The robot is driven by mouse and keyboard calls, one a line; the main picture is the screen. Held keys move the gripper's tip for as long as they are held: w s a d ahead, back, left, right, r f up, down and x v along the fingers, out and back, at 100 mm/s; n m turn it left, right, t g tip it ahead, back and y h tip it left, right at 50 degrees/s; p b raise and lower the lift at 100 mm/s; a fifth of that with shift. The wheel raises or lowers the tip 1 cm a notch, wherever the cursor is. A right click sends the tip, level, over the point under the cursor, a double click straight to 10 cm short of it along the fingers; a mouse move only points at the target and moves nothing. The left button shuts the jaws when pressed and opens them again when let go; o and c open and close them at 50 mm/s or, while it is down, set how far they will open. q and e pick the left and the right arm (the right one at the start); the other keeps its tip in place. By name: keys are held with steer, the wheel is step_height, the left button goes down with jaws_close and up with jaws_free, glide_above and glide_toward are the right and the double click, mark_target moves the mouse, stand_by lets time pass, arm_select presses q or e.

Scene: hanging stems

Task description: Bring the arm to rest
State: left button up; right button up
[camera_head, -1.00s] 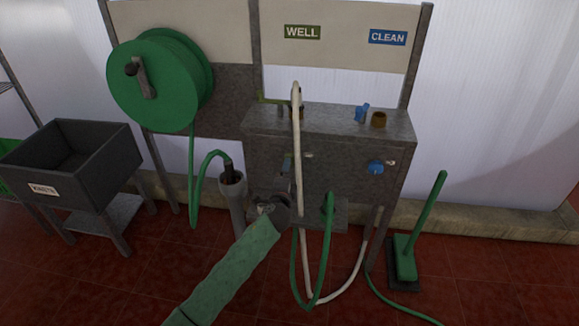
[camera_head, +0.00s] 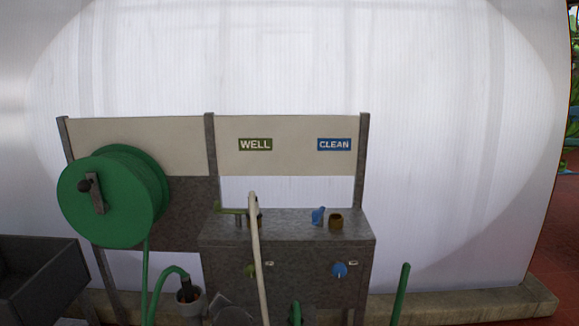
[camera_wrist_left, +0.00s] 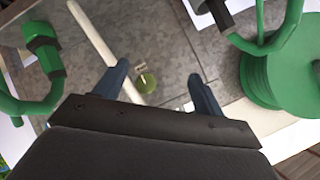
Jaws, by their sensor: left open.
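My left gripper (camera_wrist_left: 158,76) shows in the left wrist view, with its two blue fingers apart and nothing between the tips. In the head view the stand's grey cabinet (camera_head: 310,258) fills the lower middle, and my left gripper cannot be made out clearly at the bottom edge. My right gripper is in neither view.
A green hose reel (camera_head: 112,200) hangs at left, above a dark trough (camera_head: 40,275). WELL (camera_head: 255,145) and CLEAN (camera_head: 334,145) signs are above. A green handle (camera_head: 401,290) stands right.

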arm_select(q)
steer(key=s+d+f+n+g+h+p, duration=0.1)
steer(key=s+f+g, duration=0.2)
steer(key=s, duration=1.1)
steer(key=s+d+f+n+g+h+p, duration=0.1)
steer(key=s+f+g+h+p, duration=0.1)
steer(key=s, duration=1.3)
steer(key=s+d+f+n+g+h+p, duration=0.1)
steer(key=s+f+g, duration=0.2)
steer(key=s, duration=1.1)
step_height(320, 180, down, 2)
steer(key=shift+s+f+g+h, duration=0.25)
steer(key=shift+s+g+h, duration=0.05)
steer(key=shift+s+g, duration=0.1)
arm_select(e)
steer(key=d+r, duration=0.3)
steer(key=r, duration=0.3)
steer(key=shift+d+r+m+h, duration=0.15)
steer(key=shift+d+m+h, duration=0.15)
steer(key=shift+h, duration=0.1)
